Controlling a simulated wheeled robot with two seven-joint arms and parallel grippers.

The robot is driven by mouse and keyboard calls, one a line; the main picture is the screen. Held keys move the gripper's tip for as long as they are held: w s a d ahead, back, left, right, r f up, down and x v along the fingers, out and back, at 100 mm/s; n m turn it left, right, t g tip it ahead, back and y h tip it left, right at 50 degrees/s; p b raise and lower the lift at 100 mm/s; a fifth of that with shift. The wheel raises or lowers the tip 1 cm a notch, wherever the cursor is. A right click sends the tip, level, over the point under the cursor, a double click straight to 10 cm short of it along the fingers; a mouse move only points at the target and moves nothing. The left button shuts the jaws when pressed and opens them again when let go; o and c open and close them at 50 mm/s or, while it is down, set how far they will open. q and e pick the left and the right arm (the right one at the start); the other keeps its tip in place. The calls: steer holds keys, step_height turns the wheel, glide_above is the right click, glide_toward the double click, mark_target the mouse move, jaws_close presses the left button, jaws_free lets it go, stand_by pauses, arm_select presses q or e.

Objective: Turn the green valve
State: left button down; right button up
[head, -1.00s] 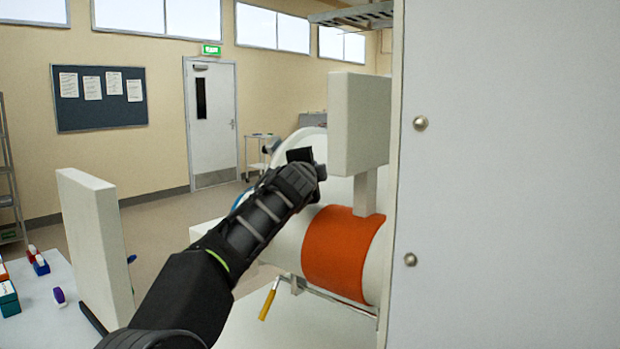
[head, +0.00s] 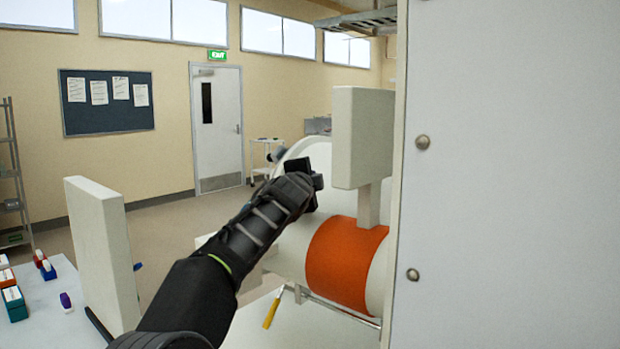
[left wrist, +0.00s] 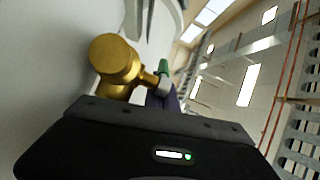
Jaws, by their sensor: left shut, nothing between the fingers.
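A brass valve body (left wrist: 117,60) shows in the left wrist view, just beyond the black gripper housing. A small green part, seemingly the valve's handle (left wrist: 163,67), stands at the end of its thin brass stem. A dark purple piece lies just below the green part; I cannot tell what it is or whether it touches. In the head view my left gripper (head: 309,184) is at the white cylinder's far end, shut and empty. The valve is not discernible in the head view. My right gripper is in neither view.
A white cylinder with an orange band (head: 345,262) and an upright pale block (head: 362,138) stand beside a large grey panel (head: 515,180) on the right. A yellow-handled rod (head: 271,309) hangs below. Another pale board (head: 101,250) stands at left, near small boxes (head: 14,302).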

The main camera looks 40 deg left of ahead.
arm_select(q)
steer(key=shift+s+d+b, duration=0.2)
steer(key=shift+s+b, duration=0.2)
steer(key=shift+b, duration=0.05)
steer(key=b+v, duration=0.3)
steer(key=v, duration=0.3)
steer(key=shift+s+f, duration=0.1)
steer(key=shift+s+d+b, duration=0.2)
steer(key=shift+s+b, duration=0.1)
steer(key=c, duration=2.1)
jaws_free()
